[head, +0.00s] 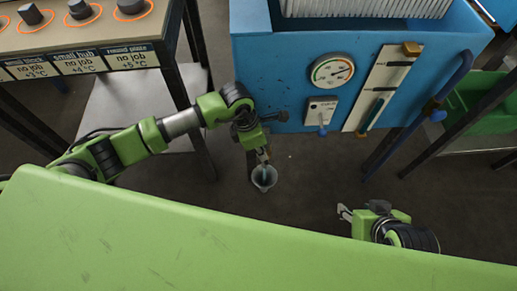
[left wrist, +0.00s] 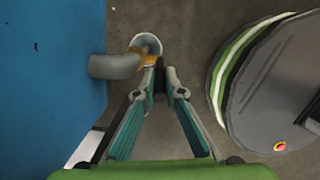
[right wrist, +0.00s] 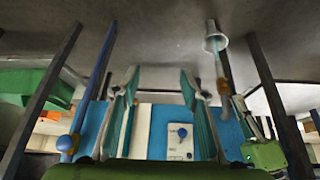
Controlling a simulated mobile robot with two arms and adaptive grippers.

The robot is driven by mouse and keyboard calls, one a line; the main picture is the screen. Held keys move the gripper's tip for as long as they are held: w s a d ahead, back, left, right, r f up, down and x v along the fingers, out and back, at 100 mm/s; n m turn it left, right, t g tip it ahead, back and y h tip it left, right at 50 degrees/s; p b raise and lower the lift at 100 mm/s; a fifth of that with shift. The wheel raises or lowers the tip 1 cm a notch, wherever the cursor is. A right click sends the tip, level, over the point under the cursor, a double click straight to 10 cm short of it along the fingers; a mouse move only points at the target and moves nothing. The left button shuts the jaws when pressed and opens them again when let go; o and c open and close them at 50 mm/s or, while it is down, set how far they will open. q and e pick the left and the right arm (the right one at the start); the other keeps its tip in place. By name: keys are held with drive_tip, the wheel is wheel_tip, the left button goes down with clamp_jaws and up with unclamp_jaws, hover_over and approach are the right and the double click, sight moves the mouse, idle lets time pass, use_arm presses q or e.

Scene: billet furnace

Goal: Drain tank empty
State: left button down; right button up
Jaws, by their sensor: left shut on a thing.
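The blue tank (head: 300,70) stands ahead of me with a round white gauge (head: 332,70), a small plate with a blue-tipped lever (head: 322,118), and a pale strip with a sight tube (head: 372,112). In the left wrist view a grey drain pipe (left wrist: 115,66) leaves the tank and ends in a brass-coloured fitting (left wrist: 148,58). A pale cup-like vessel (head: 264,178) sits below it. My right gripper (right wrist: 160,75) is open and empty, right of the vessel.
A control bench (head: 80,40) with dark knobs and temperature labels is at upper left. A blue pipe (head: 455,80) and dark legs (head: 455,125) are on the right. A green bin (head: 485,105) is behind them. Grey floor (head: 310,180) is clear between my grippers.

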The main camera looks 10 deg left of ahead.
use_arm(q)
drive_tip(key=shift+w+d+r+y+p, duration=0.2)
drive_tip(key=shift+d+y+p, duration=0.15)
drive_tip(key=shift+d+y, duration=0.2)
drive_tip(key=shift+d+g+y, duration=0.2)
drive_tip(key=shift+g+y, duration=0.1)
drive_tip(key=shift+y, duration=0.05)
use_arm(e)
drive_tip(key=s, duration=0.1)
drive_tip(key=s+d+g, duration=0.1)
drive_tip(key=s, duration=0.1)
drive_tip(key=s+f+g, duration=0.1)
drive_tip(key=s, duration=0.1)
drive_tip(key=shift+d+h, duration=0.2)
drive_tip(key=shift+h, duration=0.1)
drive_tip(key=shift+r, duration=0.1)
use_arm(q)
drive_tip(key=c, duration=2.1)
unclamp_jaws()
drive_tip(key=shift+w, duration=0.1)
use_arm(e)
drive_tip(key=shift+w, duration=0.1)
use_arm(q)
drive_tip(key=shift+r, duration=0.25)
drive_tip(key=r, duration=0.7)
drive_tip(key=shift+s+r, duration=0.2)
